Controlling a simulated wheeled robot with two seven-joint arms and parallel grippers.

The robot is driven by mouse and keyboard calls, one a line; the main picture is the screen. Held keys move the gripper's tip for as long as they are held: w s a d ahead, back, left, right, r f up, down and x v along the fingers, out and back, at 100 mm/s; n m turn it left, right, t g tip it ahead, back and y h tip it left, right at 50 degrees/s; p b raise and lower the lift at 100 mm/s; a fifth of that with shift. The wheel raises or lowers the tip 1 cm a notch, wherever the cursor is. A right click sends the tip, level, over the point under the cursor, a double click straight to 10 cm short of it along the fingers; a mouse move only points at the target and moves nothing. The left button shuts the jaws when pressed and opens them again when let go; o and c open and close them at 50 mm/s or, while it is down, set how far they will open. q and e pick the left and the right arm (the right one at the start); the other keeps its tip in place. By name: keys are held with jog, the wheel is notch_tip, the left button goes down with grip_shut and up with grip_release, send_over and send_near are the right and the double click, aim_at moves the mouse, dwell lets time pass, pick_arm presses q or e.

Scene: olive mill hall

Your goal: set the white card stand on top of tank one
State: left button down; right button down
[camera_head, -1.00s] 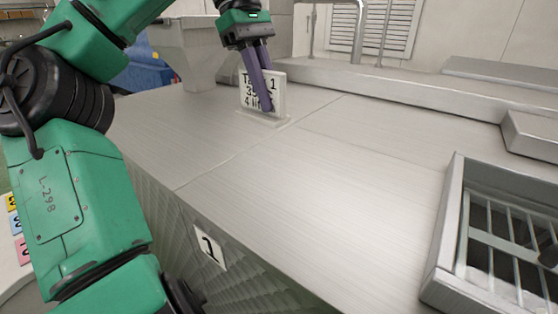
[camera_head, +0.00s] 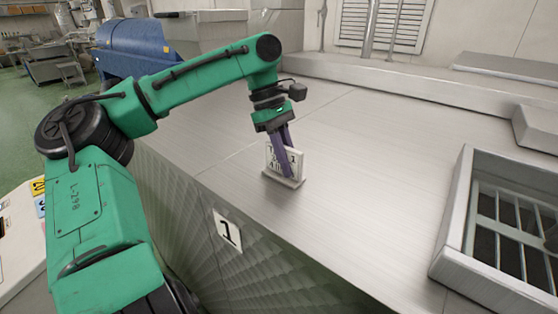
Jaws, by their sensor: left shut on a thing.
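The white card stand (camera_head: 299,167) is an upright white plate with dark print on a flat base, partly covered by my gripper's fingers. My left gripper (camera_head: 287,172) reaches down from above and is shut on the card stand. The stand is over the brushed-metal top of tank one (camera_head: 350,210), near its front edge, on the right side of a seam. I cannot tell whether its base touches the metal. Tank one carries a white label with a black 1 (camera_head: 227,230) on its front. My right gripper is not in view.
A metal-rimmed opening with a grate (camera_head: 455,235) is at the right. A raised ledge (camera_head: 420,98) runs along the back. A blue machine (camera_head: 135,48) stands at the back left. Coloured cards (camera_head: 38,195) lie at the left. The top right of the stand is clear.

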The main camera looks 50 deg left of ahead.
pick_arm(q)
jog(key=shift+a, duration=0.2)
jog(key=c, duration=0.9)
grip_release()
jog(key=shift+d, duration=0.25)
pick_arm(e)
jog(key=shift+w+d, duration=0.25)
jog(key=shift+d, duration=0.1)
pick_arm(q)
jog(key=v, duration=1.1)
jog(key=shift+r, duration=0.35)
jog(key=shift+a+r, duration=0.2)
jog(key=shift+r, duration=0.05)
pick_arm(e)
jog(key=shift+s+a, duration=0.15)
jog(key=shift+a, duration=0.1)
